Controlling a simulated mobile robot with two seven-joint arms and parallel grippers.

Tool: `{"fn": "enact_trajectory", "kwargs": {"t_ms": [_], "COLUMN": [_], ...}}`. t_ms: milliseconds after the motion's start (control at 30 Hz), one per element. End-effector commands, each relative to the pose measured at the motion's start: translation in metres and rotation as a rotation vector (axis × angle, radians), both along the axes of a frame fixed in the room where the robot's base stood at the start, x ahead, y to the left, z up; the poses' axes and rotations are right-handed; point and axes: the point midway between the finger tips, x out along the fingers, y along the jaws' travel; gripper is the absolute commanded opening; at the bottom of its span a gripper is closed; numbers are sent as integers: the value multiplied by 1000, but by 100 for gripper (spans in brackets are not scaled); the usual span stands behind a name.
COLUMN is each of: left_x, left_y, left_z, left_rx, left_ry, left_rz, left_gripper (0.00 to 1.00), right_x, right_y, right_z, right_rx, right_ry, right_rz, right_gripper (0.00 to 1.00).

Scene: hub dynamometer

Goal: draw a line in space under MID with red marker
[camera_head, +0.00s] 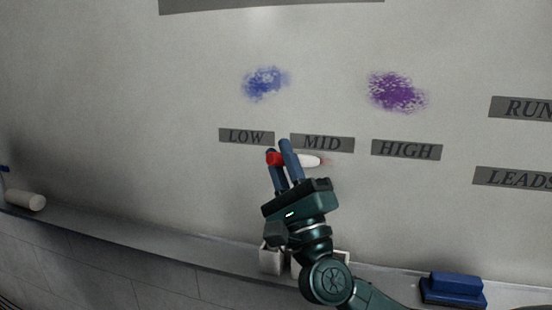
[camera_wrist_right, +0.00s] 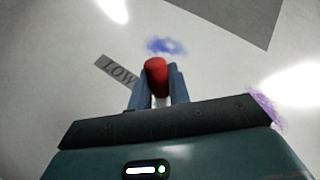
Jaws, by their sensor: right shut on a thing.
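My right gripper (camera_head: 282,160) is shut on a red marker (camera_head: 310,161), whose white body sticks out to the right of the fingers and whose red end shows at the left. The marker lies about level, just below the MID label (camera_head: 322,142) on the whiteboard (camera_head: 180,80). A faint reddish trace shows by its right end. The right wrist view also shows the red end of the marker (camera_wrist_right: 156,65) between the fingers. I cannot tell if the tip touches the board. My left gripper is not in view.
The LOW label (camera_head: 246,136) and HIGH label (camera_head: 406,149) flank MID. A blue smudge (camera_head: 265,83) and a purple smudge (camera_head: 397,92) lie above. The ledge (camera_head: 140,238) below holds a blue eraser (camera_head: 453,288), a white cylinder (camera_head: 25,199) and a white holder (camera_head: 271,258).

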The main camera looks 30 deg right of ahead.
Motion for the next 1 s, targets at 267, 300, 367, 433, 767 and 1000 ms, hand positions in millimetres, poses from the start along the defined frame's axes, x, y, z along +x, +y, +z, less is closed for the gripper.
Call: {"fn": "enact_trajectory", "kwargs": {"t_ms": [267, 300, 367, 433, 767, 1000], "left_x": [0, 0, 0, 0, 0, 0], "left_y": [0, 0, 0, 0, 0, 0], "left_z": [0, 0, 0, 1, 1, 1], "left_rx": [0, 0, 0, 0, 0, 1], "left_ry": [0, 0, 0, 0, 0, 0], "left_rz": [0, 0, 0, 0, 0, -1], "left_gripper": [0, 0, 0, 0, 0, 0], "right_x": [-1, -1, -2, -5, -9, -12], "right_y": [0, -1, -2, -5, -10, -12], "right_z": [0, 0, 0, 0, 1, 0], "right_rx": [-1, -1, -1, -1, -1, 1], "right_ry": [0, 0, 1, 1, 0, 0], "right_rz": [1, 1, 1, 1, 1, -1], "right_gripper": [0, 0, 0, 0, 0, 0]}}
